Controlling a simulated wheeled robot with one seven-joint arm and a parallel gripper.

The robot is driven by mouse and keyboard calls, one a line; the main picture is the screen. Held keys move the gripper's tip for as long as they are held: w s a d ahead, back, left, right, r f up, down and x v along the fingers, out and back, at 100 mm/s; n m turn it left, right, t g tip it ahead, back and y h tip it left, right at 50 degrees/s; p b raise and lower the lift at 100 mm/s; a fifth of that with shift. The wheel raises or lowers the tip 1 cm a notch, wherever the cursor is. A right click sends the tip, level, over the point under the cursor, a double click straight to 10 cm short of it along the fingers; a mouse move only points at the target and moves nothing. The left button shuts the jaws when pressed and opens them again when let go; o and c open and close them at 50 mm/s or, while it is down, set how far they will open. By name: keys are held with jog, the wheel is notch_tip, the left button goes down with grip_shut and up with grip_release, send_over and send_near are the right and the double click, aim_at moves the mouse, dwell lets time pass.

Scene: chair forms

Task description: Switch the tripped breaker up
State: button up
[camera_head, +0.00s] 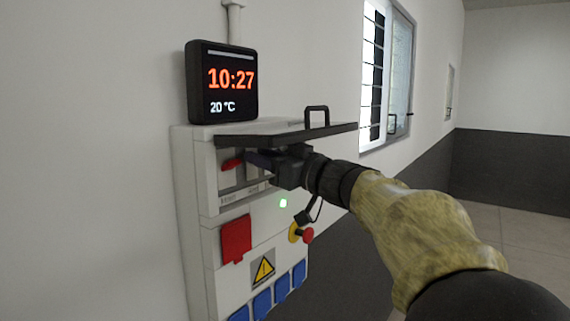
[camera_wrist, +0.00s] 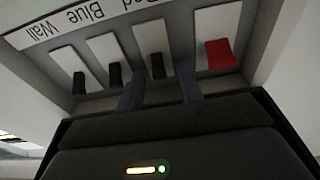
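The breaker panel (camera_head: 225,195) is on the wall, under a raised dark cover (camera_head: 290,134). A red switch (camera_head: 232,164) shows left of my gripper (camera_head: 252,160) in the head view. In the wrist view, the red switch (camera_wrist: 220,53) is at the right of a row with several black switches (camera_wrist: 115,75). All their levers sit near the lower end of their white plates in that view, away from the label strip (camera_wrist: 85,18). My gripper's fingers (camera_wrist: 159,92) are apart, near the black switch (camera_wrist: 157,66) beside the red one. Contact cannot be told.
A digital clock (camera_head: 222,82) stands above the panel. Below the switches are a red socket cover (camera_head: 236,239), a red knob (camera_head: 307,235) and blue sockets (camera_head: 282,287). The raised cover hangs close over my gripper. The room to the right is open.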

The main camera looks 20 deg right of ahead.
jog(key=b+v, duration=0.7)
jog(key=v, duration=1)
jog(key=shift+s+b, duration=0.15)
jog(key=shift+b, duration=0.15)
jog(key=shift+d, duration=0.1)
